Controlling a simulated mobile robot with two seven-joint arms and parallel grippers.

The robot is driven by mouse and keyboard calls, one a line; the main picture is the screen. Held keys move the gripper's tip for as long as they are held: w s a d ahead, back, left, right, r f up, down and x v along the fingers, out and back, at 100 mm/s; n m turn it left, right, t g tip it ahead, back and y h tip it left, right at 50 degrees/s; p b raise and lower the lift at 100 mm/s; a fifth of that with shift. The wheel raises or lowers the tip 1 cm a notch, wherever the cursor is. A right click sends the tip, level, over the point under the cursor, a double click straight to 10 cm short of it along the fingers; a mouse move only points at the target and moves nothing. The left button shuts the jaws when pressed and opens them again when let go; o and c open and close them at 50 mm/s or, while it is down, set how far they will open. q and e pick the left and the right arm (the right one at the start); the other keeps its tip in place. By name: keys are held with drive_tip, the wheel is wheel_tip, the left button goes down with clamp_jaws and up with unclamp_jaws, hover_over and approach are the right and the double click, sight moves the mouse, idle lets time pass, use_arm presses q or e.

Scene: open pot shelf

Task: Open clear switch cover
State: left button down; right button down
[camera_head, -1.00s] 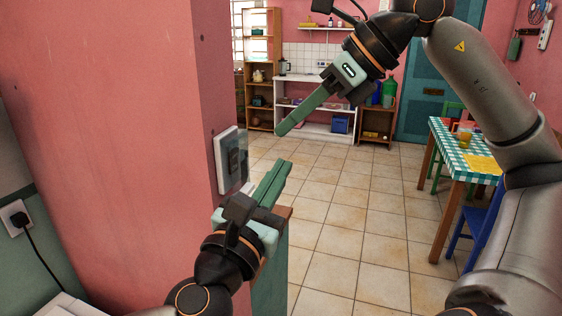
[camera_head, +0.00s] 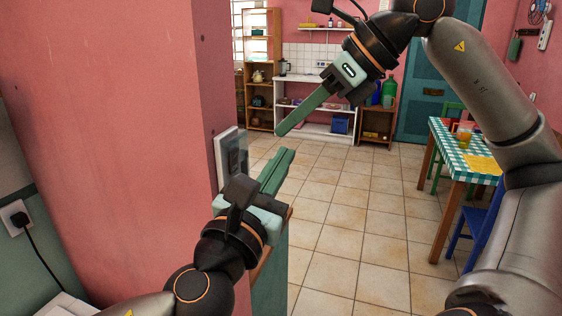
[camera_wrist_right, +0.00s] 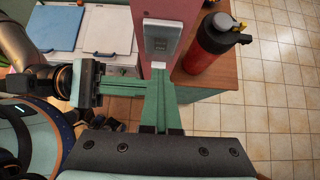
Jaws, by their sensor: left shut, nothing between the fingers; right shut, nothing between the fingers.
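The switch with its clear cover (camera_head: 233,158) is mounted on the narrow face of the pink wall, left of centre in the head view. It also shows at the top middle of the right wrist view (camera_wrist_right: 161,38). My left gripper (camera_head: 285,158) is shut and empty, its green fingers just right of the switch and apart from it in the picture. My right gripper (camera_head: 282,131) is shut and empty, pointing down and left, higher up and right of the switch. Whether the cover is lifted from the switch is hard to tell.
A red bottle with a black top (camera_wrist_right: 212,45) stands on a wooden surface (camera_wrist_right: 217,79) beside the wall in the right wrist view. A table with a checked cloth (camera_head: 468,160) stands at the right. The tiled floor (camera_head: 350,215) between is clear.

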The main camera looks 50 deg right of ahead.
idle(0.8)
drive_tip(key=shift+c, duration=2.4)
unclamp_jaws()
